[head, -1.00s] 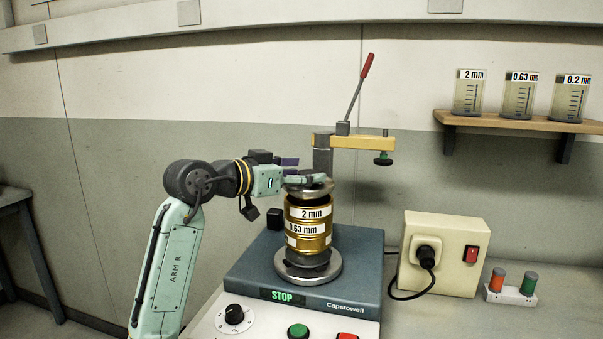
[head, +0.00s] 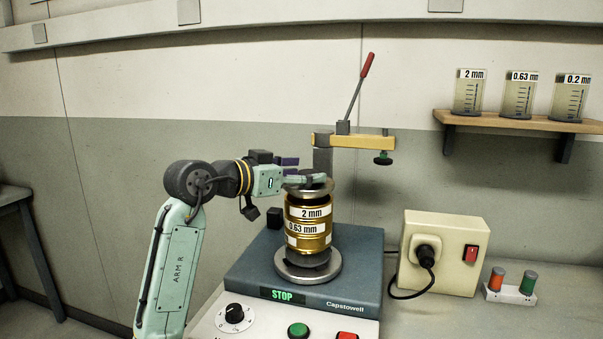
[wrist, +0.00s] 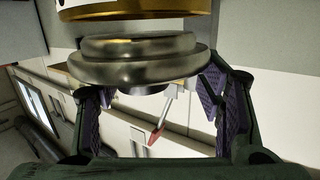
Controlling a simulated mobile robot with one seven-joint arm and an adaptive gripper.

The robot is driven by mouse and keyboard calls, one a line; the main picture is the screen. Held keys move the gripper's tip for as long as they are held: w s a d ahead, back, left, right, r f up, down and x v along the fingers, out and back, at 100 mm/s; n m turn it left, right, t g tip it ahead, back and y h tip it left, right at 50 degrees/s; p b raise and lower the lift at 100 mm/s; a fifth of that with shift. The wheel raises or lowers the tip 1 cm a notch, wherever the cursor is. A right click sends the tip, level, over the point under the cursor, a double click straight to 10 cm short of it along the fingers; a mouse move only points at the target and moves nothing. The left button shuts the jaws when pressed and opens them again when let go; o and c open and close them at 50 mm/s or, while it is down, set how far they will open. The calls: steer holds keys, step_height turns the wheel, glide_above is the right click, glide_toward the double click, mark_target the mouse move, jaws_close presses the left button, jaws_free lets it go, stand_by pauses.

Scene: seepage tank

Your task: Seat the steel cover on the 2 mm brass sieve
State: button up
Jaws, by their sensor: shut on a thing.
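The steel cover (head: 322,187) is a round, stepped disc held level just above the brass sieve labelled 2 mm (head: 309,212). My gripper (head: 306,180) is shut on the cover's top, coming from the left. In the wrist view, the steel cover (wrist: 140,65) is between my gripper's fingers (wrist: 160,105), and the brass sieve's rim (wrist: 135,14) is at the top edge. A narrow gap shows between cover and rim. The brass sieve labelled 0.63 mm (head: 306,229) is under the 2 mm sieve. The cover's grip is partly hidden by the fingers.
The stack stands on a round steel plate (head: 330,268) on the blue-grey shaker (head: 255,270), whose display reads STOP. A yellow clamp arm (head: 362,142) with a red-handled lever reaches right behind the stack. A socket box (head: 440,262) stands to the right. Beakers sit on a wall shelf (head: 490,118).

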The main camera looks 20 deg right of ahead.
steer(key=shift+f+b, duration=0.6)
steer(key=shift+f, duration=0.35)
steer(key=o, duration=1.5)
steer(key=shift+a, duration=0.1)
steer(key=v, duration=1.2)
